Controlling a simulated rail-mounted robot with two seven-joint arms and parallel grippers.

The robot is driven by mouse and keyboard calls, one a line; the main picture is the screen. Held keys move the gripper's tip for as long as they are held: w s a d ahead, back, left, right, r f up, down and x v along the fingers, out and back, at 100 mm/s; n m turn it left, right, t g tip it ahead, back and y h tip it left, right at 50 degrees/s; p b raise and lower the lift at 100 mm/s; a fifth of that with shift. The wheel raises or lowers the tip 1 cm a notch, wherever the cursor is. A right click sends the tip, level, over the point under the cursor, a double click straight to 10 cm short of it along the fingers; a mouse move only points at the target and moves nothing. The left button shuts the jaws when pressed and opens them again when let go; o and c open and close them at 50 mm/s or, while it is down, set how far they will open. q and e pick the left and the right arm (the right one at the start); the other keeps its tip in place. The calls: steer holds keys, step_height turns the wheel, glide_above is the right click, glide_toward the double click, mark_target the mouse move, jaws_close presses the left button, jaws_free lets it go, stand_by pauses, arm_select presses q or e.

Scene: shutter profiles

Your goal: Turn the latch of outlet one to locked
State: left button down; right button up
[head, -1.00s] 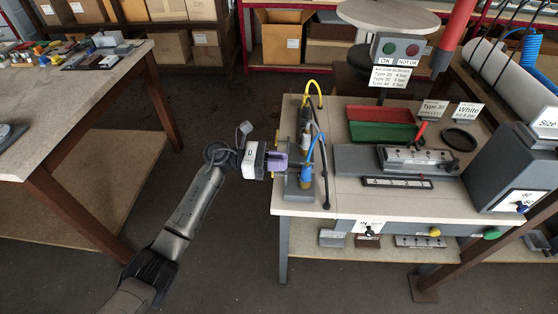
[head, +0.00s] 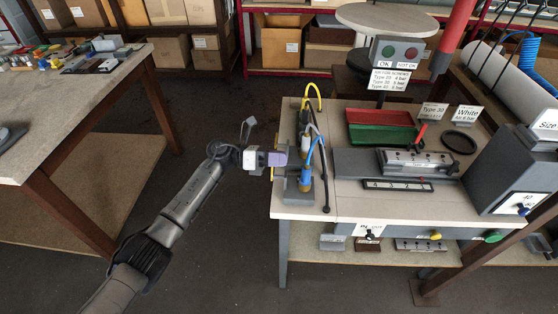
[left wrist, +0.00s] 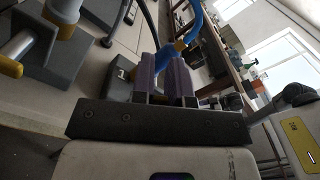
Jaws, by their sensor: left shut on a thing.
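My left gripper (head: 279,159) has purple fingers and reaches in from the left to the outlet fittings at the left edge of the workbench. In the left wrist view its fingers (left wrist: 166,78) are close together, shut on a small part at the outlet, apparently its latch. The fingers hide most of that part, so I cannot read its angle. A blue hose (head: 309,151) rises from the front outlet (head: 299,187), and it also shows beyond the fingers in the left wrist view (left wrist: 195,24). My right gripper is out of view.
The bench (head: 300,211) carries a green tray (head: 381,134), a red tray (head: 379,117), a grey fixture (head: 417,161) and a dark ring (head: 459,142). A dark upright hose stands close right of the outlets. The floor left of the bench is clear.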

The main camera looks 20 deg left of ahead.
arm_select(q)
steer(key=n, duration=0.2)
steer(key=w+f+n, duration=0.1)
steer(key=f+n, duration=0.1)
steer(key=n, duration=0.1)
steer(key=shift+w+a+n, duration=0.25)
steer(key=shift+w+n, duration=0.05)
steer(key=shift+w, duration=0.05)
steer(key=shift+w+f+n+b, duration=0.2)
steer(key=shift+f+n+b, duration=0.25)
steer(key=shift+n, duration=0.75)
steer(key=shift+f+n, duration=0.4)
steer(key=shift+n, duration=0.35)
steer(key=shift+f+n, duration=0.35)
steer(key=shift+n, duration=0.4)
steer(key=c, duration=1.1)
jaws_free()
steer(key=shift+a, duration=0.1)
